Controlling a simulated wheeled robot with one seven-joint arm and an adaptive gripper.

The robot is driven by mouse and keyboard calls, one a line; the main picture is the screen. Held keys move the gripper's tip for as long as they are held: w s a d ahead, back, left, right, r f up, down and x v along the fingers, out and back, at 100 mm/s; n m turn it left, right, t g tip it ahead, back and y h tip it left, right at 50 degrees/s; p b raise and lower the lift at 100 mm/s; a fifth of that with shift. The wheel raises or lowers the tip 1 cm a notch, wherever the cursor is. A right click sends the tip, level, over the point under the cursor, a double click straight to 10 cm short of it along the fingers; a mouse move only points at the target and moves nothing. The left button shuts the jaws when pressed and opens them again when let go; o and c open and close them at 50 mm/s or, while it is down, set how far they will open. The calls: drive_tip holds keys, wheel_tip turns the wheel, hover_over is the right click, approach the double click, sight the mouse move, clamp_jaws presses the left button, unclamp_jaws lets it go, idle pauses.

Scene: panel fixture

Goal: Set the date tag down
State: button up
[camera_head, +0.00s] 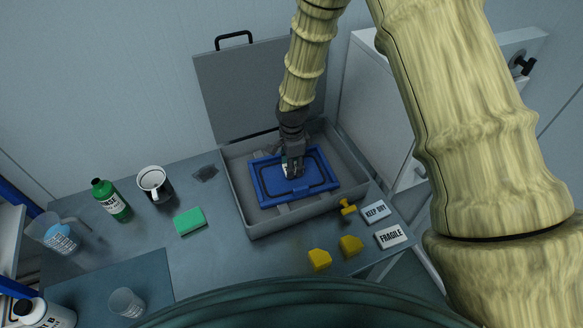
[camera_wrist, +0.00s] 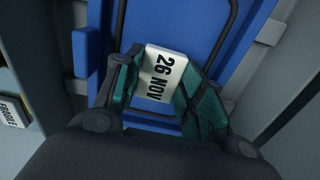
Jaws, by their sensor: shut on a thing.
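The date tag (camera_wrist: 164,72) is a small white block reading "26 NOV". My gripper (camera_wrist: 158,92) is shut on it, with one teal-padded finger at each side. In the head view my gripper (camera_head: 291,168) is over the blue tray (camera_head: 262,192) that sits inside the open grey case (camera_head: 237,197). The blue tray also fills the background in the wrist view (camera_wrist: 190,25). I cannot tell whether the tag touches the tray.
A "KEEP OUT" tag (camera_head: 375,211), a "FRAGILE" tag (camera_head: 391,236) and several yellow pieces (camera_head: 319,260) lie right and front of the case. A green sponge (camera_head: 189,221), mug (camera_head: 154,183) and green bottle (camera_head: 110,198) stand left. The case lid (camera_head: 235,90) stands open behind.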

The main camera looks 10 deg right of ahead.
drive_tip(key=f, duration=0.2)
drive_tip(key=shift+w+f+p, duration=0.3)
drive_tip(key=shift+f, duration=0.05)
drive_tip(key=shift+s, duration=0.2)
drive_tip(key=shift+w+f, duration=0.1)
drive_tip(key=shift+f, duration=0.05)
drive_tip(key=o, duration=0.8)
drive_tip(key=shift+c, duration=0.2)
drive_tip(key=shift+r, duration=0.2)
wheel_tip(320, 180, up, 12)
drive_tip(key=b, duration=0.4)
